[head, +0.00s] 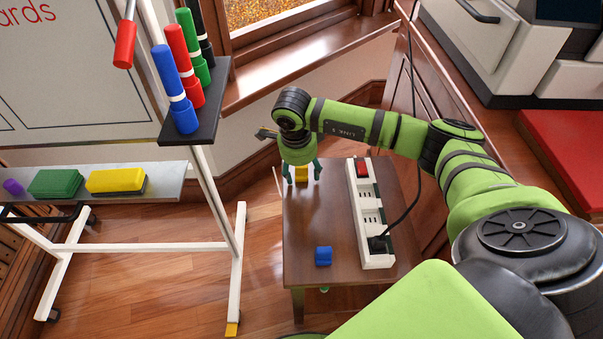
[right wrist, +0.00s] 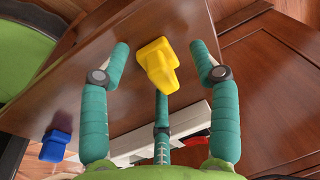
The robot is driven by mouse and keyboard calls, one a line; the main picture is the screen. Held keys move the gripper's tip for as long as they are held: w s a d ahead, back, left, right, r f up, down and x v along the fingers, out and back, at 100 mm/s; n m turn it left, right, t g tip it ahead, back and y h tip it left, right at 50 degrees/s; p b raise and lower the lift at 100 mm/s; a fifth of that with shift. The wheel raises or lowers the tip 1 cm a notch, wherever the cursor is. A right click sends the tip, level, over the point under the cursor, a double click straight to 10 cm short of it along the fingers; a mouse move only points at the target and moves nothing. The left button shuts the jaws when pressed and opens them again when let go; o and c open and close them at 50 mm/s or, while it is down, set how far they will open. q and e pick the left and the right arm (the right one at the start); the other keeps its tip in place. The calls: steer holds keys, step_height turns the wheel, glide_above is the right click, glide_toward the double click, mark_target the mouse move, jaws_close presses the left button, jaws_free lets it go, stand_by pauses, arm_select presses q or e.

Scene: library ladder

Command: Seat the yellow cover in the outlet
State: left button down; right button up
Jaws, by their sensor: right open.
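The yellow cover (head: 302,174) rests on the small brown table, between the fingers of my right gripper (head: 302,181). The right wrist view shows the yellow cover (right wrist: 158,65) between the open teal fingers (right wrist: 160,60), with a visible gap on each side. The gripper points down over it. The outlet is a white power strip (head: 354,205) on the table, to the right of the cover in the head view. It has a red switch (head: 361,167) at its far end and a black plug (head: 377,243) near its near end. My left gripper is not in view.
A blue cover-like piece (head: 323,256) lies on the table (head: 300,222), left of the strip's near end. A black cord (head: 411,205) rises from the plug. A whiteboard stand with markers and erasers (head: 117,180) stands at left. The table's left middle is clear.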

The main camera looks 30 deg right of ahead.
steer(key=shift+f, duration=0.3)
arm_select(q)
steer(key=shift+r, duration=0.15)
arm_select(e)
steer(key=c, duration=0.8)
steer(key=shift+r, duration=0.15)
